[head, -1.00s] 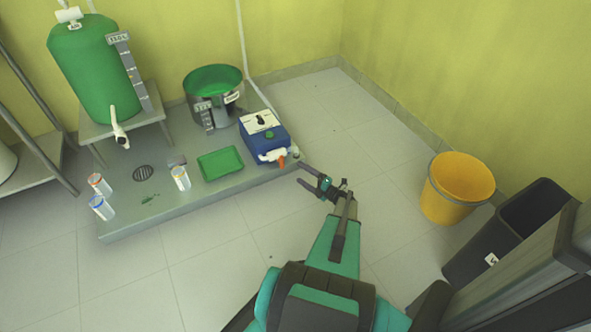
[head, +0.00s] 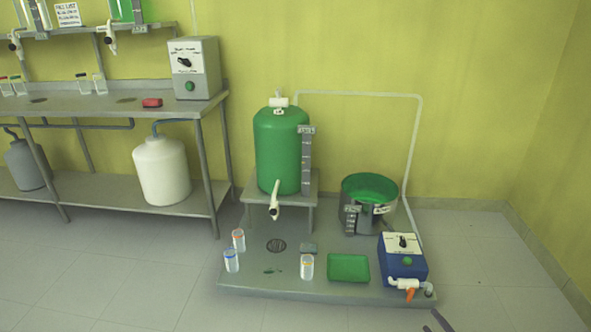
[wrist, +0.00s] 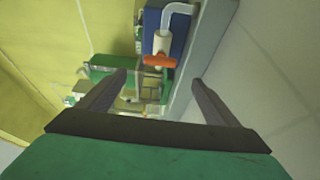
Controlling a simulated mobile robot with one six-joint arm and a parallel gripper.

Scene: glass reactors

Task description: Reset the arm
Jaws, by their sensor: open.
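My gripper (wrist: 160,79) shows in the wrist view with its two dark fingers spread apart and nothing between them. Beyond the fingertips is a white pipe fitting with an orange valve handle (wrist: 158,61), on the blue pump box (wrist: 152,33). In the head view the same blue box (head: 403,262) stands at the right end of the low grey platform (head: 250,279). Only a dark sliver, probably of my gripper, shows at the bottom edge of the head view.
On the platform are a green tank (head: 280,150) on a stand, a round metal vessel (head: 369,213), a green tray (head: 348,268) and several small jars. A steel bench (head: 120,103) stands at left. The floor right of the platform is clear.

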